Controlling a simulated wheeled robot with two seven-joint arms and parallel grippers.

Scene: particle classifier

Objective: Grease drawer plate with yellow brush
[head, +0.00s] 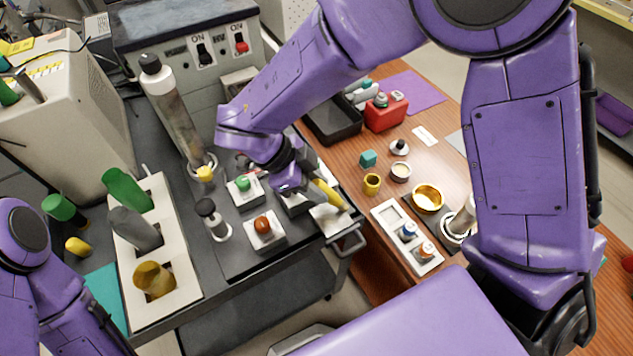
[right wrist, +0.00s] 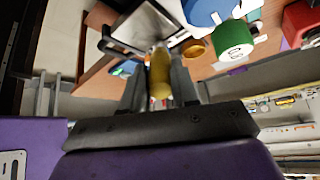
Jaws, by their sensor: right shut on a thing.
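My right gripper (head: 308,187) is shut on the yellow brush (head: 328,193), near the front right corner of the dark bench. The brush's yellow handle (right wrist: 160,74) shows between the two fingers in the right wrist view. The plate (right wrist: 147,28) lies beyond the brush tip in the right wrist view. I cannot tell whether the bristles touch it. My left arm enters at the lower left; its gripper is out of view.
Green (head: 243,184) and orange-brown (head: 264,226) push buttons and a black-knobbed lever (head: 212,219) stand left of the gripper. A tall cylinder (head: 175,110) stands behind them. A wooden table (head: 385,205) with small parts is at right.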

